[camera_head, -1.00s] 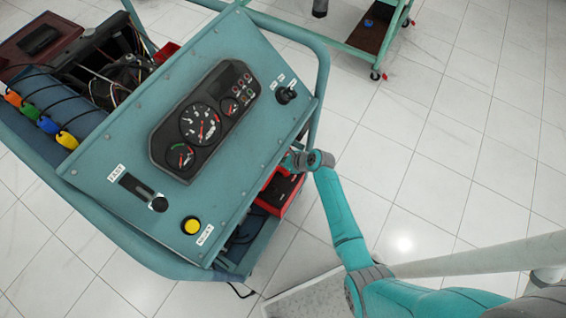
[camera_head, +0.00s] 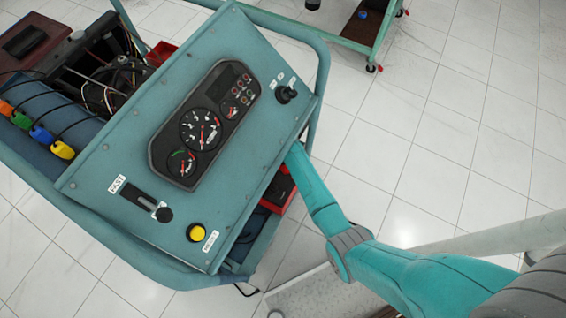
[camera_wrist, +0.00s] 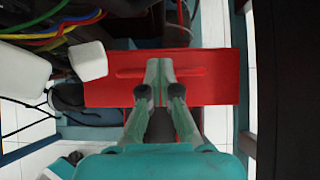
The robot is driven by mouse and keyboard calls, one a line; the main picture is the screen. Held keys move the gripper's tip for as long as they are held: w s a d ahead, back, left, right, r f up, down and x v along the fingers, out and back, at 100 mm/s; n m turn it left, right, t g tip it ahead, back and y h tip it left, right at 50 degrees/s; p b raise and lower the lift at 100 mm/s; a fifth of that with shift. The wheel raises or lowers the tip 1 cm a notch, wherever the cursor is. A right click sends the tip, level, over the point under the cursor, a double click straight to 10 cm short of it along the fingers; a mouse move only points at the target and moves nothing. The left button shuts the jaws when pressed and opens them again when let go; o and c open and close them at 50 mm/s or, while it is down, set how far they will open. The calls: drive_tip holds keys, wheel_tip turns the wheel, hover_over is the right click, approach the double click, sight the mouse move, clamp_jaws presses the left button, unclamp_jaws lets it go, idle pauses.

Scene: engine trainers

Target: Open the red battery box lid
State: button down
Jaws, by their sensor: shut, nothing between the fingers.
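The red battery box (camera_head: 279,187) sits low in the trainer frame in the head view, partly hidden by the console and my arm. In the wrist view a flat red lid (camera_wrist: 214,78) with a raised red handle bar (camera_wrist: 128,73) spans the middle. My gripper (camera_wrist: 159,66) is shut and empty, its fingertips over the middle of the lid at the handle bar. I cannot tell whether they touch it. The gripper is hidden behind the console in the head view.
The teal console (camera_head: 125,215) with its gauge cluster (camera_head: 205,125) overhangs my arm. Coloured cables (camera_wrist: 50,30) and white blocks (camera_wrist: 88,61) lie left of the lid in the wrist view. A dark upright stands at right. Tiled floor (camera_head: 450,150) is clear beside the trainer.

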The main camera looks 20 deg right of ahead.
drive_tip(key=shift+w+a, duration=0.1)
drive_tip(key=shift+w, duration=0.05)
idle(0.4)
drive_tip(key=shift+r, duration=0.1)
drive_tip(key=s+d, duration=0.7)
drive_tip(key=s, duration=0.3)
drive_tip(key=shift+s+d+r, duration=0.15)
drive_tip(key=shift+d+r, duration=0.15)
